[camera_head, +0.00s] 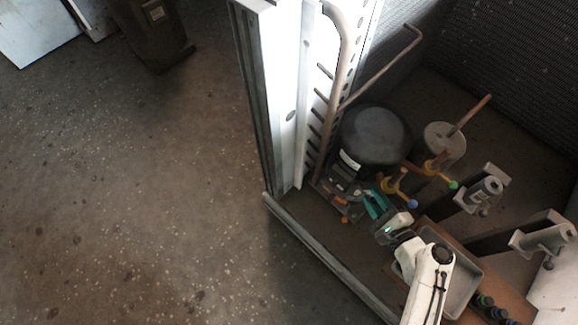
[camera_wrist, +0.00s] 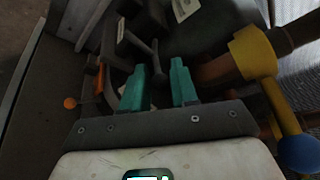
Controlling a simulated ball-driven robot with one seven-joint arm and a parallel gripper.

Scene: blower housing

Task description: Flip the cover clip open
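A black dome-shaped housing (camera_head: 375,140) with a pale label stands in the cabinet corner. At its base is a cluster of small dark parts (camera_head: 345,188). In the wrist view, a dark T-shaped lever (camera_wrist: 156,58), which may be the cover clip, stands just beyond my fingers. I cannot tell whether it is latched. My gripper (camera_head: 376,204) has teal fingers and is at the front of the housing's base. In the wrist view my gripper (camera_wrist: 160,84) is open, with a gap between the fingers. The lever shows in line with the gap; I cannot tell if they touch.
Yellow valve fittings (camera_wrist: 252,52) with a blue ball handle (camera_wrist: 300,154) are close on the right of my gripper. An orange knob (camera_wrist: 70,103) is on the left. A grey tray (camera_head: 465,285) lies by my arm. The floor outside the metal sill (camera_head: 325,258) is open.

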